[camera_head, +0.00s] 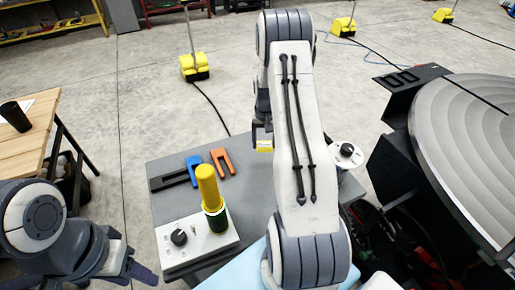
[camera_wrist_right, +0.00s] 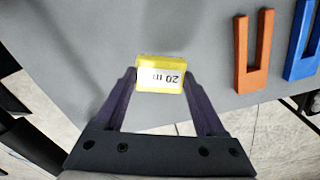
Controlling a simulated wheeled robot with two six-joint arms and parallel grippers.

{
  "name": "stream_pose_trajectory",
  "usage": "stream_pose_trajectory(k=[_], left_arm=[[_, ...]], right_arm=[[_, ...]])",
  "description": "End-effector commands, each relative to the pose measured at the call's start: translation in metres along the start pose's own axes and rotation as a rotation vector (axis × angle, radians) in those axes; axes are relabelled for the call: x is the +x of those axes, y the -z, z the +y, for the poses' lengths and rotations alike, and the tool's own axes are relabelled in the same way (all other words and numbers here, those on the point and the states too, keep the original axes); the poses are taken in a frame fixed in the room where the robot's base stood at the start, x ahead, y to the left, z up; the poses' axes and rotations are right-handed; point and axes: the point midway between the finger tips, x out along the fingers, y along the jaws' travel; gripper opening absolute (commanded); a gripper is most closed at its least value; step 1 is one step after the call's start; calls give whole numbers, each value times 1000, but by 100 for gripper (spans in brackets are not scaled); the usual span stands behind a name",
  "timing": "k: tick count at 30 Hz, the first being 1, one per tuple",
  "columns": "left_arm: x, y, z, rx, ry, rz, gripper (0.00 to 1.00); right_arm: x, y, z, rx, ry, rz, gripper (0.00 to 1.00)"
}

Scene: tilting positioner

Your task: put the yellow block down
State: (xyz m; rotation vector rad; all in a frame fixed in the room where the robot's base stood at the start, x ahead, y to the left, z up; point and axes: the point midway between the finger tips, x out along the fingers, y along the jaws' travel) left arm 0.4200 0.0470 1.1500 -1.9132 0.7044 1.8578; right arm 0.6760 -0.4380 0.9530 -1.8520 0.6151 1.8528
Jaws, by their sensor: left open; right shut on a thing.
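The yellow block (camera_head: 264,145) shows just left of my right arm in the head view. In the right wrist view the yellow block (camera_wrist_right: 160,66) has a white label reading "20 m", upside down, with its last part unclear. My right gripper (camera_wrist_right: 159,82) is shut on it, one finger at each side. The block appears over the grey tabletop (camera_wrist_right: 90,30); whether it touches the top I cannot tell. My left gripper (camera_head: 140,264) is open and empty at the lower left, away from the block and left of the table.
An orange fork-shaped piece (camera_head: 222,162) and a blue one (camera_head: 194,171) lie left of the block. A yellow-topped cylinder (camera_head: 208,188) stands by a white control box (camera_head: 196,243) nearer me. A large round plate (camera_head: 465,125) is at the right. Grey tabletop around the block is bare.

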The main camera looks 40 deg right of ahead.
Motion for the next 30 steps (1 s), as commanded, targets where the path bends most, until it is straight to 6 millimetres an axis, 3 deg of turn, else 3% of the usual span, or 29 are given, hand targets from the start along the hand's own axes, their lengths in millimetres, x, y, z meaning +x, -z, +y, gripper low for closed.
stream_pose_trajectory(k=[3, 7, 18, 29, 30], left_arm=[[-10, 0, 1, -1, 0, 0, 50], [-12, 1, 1, -1, 0, 0, 50], [-30, 2, 2, -2, 0, 0, 50], [-25, 1, 2, -2, 0, 0, 50], [-25, 1, 2, -2, 0, 0, 50]], right_arm=[[10, 10, -19, -3, 0, 0, 0], [17, 14, -28, -2, 0, 1, 0], [56, 15, -28, 0, 0, 0, 0], [62, 15, -28, -1, 0, 2, 0], [63, 15, -28, -1, 0, 0, 76]])
